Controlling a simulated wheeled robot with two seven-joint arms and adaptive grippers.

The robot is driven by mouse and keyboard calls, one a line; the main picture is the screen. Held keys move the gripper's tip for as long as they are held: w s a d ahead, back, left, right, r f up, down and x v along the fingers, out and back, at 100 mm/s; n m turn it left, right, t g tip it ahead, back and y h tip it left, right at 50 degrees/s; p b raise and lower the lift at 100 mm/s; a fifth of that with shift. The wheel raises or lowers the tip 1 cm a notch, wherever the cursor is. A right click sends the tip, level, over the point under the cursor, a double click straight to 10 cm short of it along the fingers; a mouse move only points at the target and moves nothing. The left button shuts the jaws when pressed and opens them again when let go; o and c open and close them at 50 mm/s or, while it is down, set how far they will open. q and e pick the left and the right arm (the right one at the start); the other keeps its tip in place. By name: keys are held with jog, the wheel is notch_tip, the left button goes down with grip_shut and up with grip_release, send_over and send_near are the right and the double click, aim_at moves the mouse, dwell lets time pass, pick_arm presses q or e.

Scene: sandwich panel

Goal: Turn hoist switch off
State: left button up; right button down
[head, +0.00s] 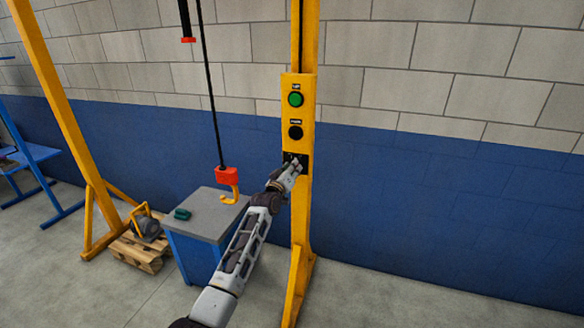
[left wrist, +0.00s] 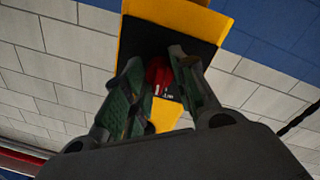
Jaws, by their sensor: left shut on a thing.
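The hoist control panel is a yellow box (head: 288,109) on a yellow post, with a green button (head: 295,99) above a black button (head: 295,132). Below them is a black switch plate (head: 304,160), mostly covered by my left gripper (head: 297,165). In the left wrist view the red hoist switch (left wrist: 158,76) shows on the black plate between the two fingers of my left gripper (left wrist: 159,68). The fingers are shut on the switch. Small white marks show at the red part, but its turned position is hard to read. My right gripper is not in view.
A red hoist hook block (head: 226,176) hangs on a black cable over a grey-topped blue cabinet (head: 205,217), left of my left arm. A small green object (head: 182,214) lies on it. A motor (head: 148,227) sits on a wooden pallet (head: 140,256). Floor at right is clear.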

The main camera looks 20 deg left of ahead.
pick_arm(q)
jog(key=n+p, duration=0.1)
jog(key=n, duration=0.4)
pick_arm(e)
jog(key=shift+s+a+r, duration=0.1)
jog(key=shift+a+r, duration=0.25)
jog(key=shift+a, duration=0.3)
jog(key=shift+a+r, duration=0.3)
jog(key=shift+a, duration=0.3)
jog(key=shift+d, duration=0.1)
pick_arm(q)
jog(key=o, duration=1.1)
jog(key=shift+c, duration=0.2)
jog(key=shift+s, duration=0.1)
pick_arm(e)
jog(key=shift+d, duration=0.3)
pick_arm(q)
jog(key=shift+s, duration=0.1)
